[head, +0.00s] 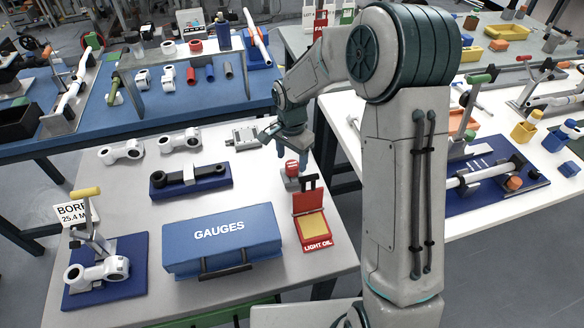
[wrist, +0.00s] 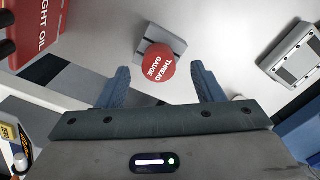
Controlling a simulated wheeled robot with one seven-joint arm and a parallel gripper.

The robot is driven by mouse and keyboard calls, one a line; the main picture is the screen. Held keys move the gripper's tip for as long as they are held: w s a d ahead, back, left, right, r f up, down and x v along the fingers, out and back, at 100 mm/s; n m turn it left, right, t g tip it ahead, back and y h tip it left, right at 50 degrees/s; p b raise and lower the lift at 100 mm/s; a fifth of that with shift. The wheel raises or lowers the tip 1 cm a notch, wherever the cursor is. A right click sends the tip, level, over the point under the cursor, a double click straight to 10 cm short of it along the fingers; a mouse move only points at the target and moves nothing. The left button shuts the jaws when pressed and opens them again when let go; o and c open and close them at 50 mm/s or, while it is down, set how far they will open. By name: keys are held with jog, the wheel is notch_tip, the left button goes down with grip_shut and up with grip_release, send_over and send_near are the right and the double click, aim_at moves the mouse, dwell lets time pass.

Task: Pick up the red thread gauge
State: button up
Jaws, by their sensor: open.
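The red thread gauge (wrist: 157,68) is a round red cap with white "THREAD GAUGE" lettering on a grey block, seen from above in the wrist view. In the head view the thread gauge (head: 292,168) stands on the light table, just behind the red light oil box. My gripper (wrist: 160,84) is open, with its two blue fingers apart on either side of the gauge's near edge in the wrist view. In the head view my gripper (head: 292,157) points down over the gauge. I cannot tell whether the fingers touch it.
The red "LIGHT OIL" box (head: 313,227) stands close in front of the gauge. A blue "GAUGES" case (head: 222,240) and a black bar on a blue base (head: 191,180) lie to the left. A grey plate-like device (head: 243,138) lies behind left. Bare table shows between them.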

aim_at(292, 164)
jog(key=shift+d+f, duration=0.1)
jog(key=shift+f, duration=1.8)
jog(key=c, duration=1.1)
jog(key=shift+r, duration=0.15)
notch_tip(292, 164, up, 4)
jog(key=shift+w+r, duration=0.1)
jog(key=w+d+r, duration=0.1)
jog(key=d+r, duration=0.1)
jog(key=d, duration=0.1)
jog(key=w+d+r+b, duration=0.1)
jog(key=d+r, duration=0.1)
jog(key=d, duration=0.2)
jog(key=w+d+r, duration=0.1)
jog(key=d+r, duration=0.1)
jog(key=d, duration=0.2)
jog(key=shift+w+d+r, duration=0.1)
jog(key=shift+w+r, duration=0.1)
jog(key=shift+r, duration=0.1)
jog(key=shift+o, duration=0.7)
